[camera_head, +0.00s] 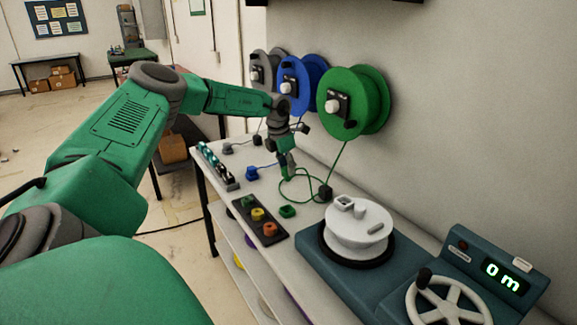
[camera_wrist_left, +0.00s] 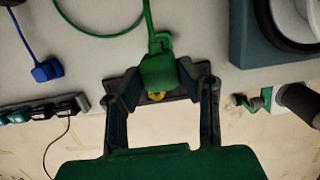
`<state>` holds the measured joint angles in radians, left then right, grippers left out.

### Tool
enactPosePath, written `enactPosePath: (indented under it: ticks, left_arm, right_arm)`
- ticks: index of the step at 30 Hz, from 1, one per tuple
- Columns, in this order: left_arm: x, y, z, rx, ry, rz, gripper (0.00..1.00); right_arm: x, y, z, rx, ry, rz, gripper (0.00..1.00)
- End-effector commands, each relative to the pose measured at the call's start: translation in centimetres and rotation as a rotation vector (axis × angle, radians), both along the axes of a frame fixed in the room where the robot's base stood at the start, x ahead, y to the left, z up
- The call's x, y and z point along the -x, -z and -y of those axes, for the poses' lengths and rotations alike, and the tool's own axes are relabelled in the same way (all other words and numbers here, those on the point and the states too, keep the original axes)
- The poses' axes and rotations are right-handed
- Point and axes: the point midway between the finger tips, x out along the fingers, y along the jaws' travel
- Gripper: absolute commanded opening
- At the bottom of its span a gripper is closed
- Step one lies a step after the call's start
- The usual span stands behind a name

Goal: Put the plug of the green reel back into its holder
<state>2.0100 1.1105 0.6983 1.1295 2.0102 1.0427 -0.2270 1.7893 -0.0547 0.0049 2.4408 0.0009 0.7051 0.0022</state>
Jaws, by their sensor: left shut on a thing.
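The green reel (camera_head: 355,98) hangs on the wall, and its green cable runs down to the table and loops there. My left gripper (camera_head: 286,166) is over the table, shut on the green plug (camera_wrist_left: 160,70); the cable leaves the plug at the top of the wrist view. A small green block (camera_head: 287,211), which looks like the holder, sits on the table nearer the camera, apart from the gripper. My right gripper is not in view.
Blue (camera_head: 292,85) and grey (camera_head: 264,70) reels hang beside the green one; a blue plug (camera_head: 252,173) is on the table. A dark tray (camera_head: 268,232) with coloured knobs lies near the front edge. A white spool (camera_head: 357,232) on a teal machine stands right.

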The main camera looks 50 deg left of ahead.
Motion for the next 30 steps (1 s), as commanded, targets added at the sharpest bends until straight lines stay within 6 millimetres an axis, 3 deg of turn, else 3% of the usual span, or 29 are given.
enactPosePath:
  ticks: [24, 30]
  left_arm:
    - [0.0, 5.1, -0.1, 0.001, 0.001, 0.001, 0.07]
    - [0.0, 5.4, 0.1, -0.001, 0.002, 0.002, 0.07]
  right_arm:
    - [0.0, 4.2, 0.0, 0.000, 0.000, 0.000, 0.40]
    - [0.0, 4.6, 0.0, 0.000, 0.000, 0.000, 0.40]
